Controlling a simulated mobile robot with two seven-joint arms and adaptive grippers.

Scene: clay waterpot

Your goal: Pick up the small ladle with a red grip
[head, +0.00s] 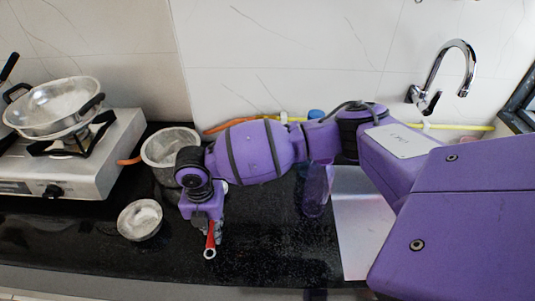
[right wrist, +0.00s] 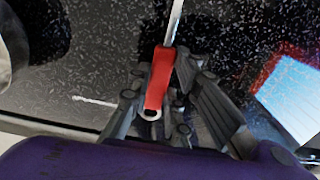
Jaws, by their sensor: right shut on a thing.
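The small ladle's red grip (head: 210,240) shows below my right gripper (head: 207,228) in the head view, its end with a hole facing me. In the right wrist view the red grip (right wrist: 160,80) lies between the two fingers of my right gripper (right wrist: 160,88), which is shut on it. A thin metal shaft runs from the grip to the top edge of that view. The ladle's bowl is hidden. I cannot tell whether the ladle is clear of the counter. My left gripper is in neither view.
A small metal bowl (head: 139,220) stands left of my right gripper on the black counter (head: 265,245). A metal pot (head: 168,148) stands behind it. A stove (head: 80,165) with a pan (head: 52,105) is at left. A sink faucet (head: 440,80) is at back right.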

